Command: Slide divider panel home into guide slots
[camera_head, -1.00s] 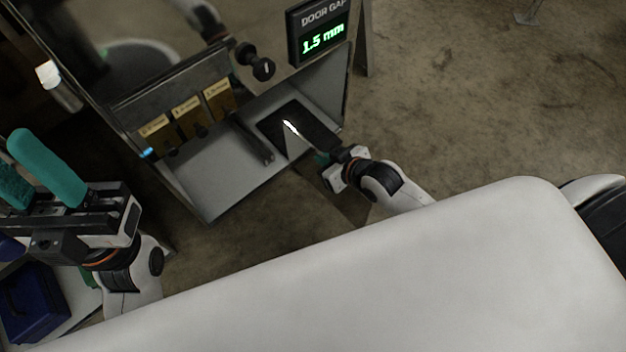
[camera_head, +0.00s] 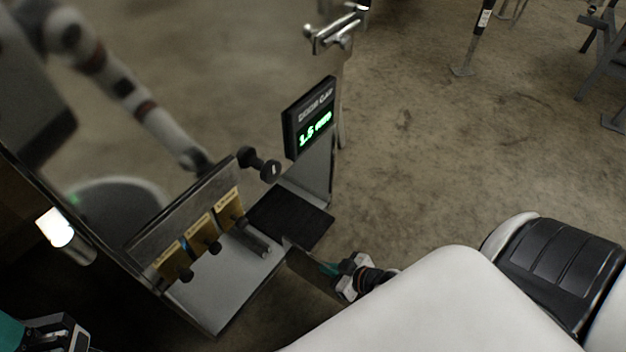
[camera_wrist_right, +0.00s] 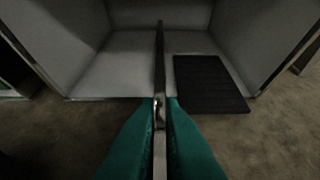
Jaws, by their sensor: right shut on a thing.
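My right gripper (camera_head: 330,269) is at the open front of a grey metal bay (camera_head: 215,295). In the right wrist view its teal fingers (camera_wrist_right: 160,105) are shut on the thin divider panel (camera_wrist_right: 159,150), seen edge-on. In the head view the panel (camera_head: 310,272) is a dull upright sheet at the bay's front edge. A dark narrow bar (camera_head: 252,241) lies on the bay floor; in the wrist view a dark strip lines up with the panel. I cannot tell whether the panel sits in a slot. My left gripper (camera_head: 55,335) is mostly cut off at lower left.
A black ribbed mat (camera_head: 290,217) lies on the bay floor, right of the panel in the wrist view (camera_wrist_right: 210,84). A display (camera_head: 310,118) reads 1.5 mm. A black knob (camera_head: 259,165) sticks out above the bay.

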